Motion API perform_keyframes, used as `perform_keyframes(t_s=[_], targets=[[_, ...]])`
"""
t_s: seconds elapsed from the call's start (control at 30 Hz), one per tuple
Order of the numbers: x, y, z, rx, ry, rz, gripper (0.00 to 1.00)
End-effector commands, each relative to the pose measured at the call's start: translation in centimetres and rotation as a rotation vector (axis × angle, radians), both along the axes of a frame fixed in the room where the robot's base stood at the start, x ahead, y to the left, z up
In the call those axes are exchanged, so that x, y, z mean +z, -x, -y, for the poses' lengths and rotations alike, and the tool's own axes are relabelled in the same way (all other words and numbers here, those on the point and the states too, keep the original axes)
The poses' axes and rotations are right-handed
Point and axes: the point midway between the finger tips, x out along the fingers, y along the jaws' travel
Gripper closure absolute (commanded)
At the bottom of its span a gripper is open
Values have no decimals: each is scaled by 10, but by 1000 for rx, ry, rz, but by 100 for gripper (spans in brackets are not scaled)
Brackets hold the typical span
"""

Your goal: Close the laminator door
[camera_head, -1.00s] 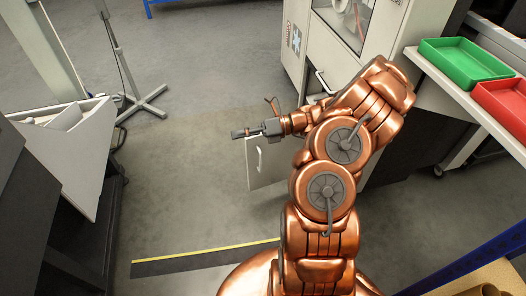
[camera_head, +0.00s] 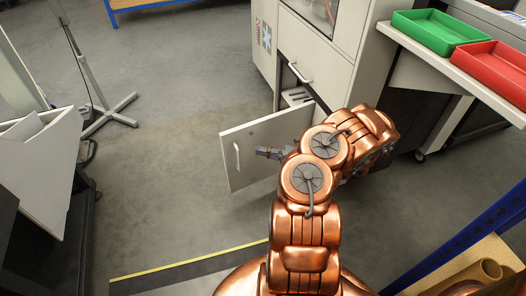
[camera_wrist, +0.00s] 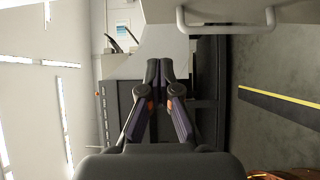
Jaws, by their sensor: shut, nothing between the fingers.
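The laminator door (camera_head: 240,170) is a pale panel standing open at the lower front of the grey laminator (camera_head: 335,62). Its bar handle (camera_head: 237,156) is near the free left edge. In the wrist view the door (camera_wrist: 205,10) spans the top, with its handle (camera_wrist: 226,24) at upper right. My gripper (camera_head: 258,151) is in front of the door's handle-side face, to the right of the handle. Its fingers are together and empty in the wrist view (camera_wrist: 160,65). Whether it touches the panel I cannot tell. My arm hides the door's lower right part.
A green tray (camera_head: 440,45) and a red tray (camera_head: 490,80) sit on a shelf at right. An upper panel with a handle (camera_head: 300,73) is above the door opening. A stand (camera_head: 105,115) is at left. The floor left of the door is clear.

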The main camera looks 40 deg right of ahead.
Motion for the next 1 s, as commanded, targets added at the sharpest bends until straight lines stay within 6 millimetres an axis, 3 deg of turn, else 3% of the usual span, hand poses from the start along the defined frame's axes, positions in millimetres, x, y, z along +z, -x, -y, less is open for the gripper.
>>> perform_keyframes(t_s=[0.4, 0.7, 1.0], targets=[[-3, -64, -39, 4, 1, 0, 100], [-1, -95, -28, 3, 2, 1, 100], [0, -99, -26, 2, 2, 1, 100]])
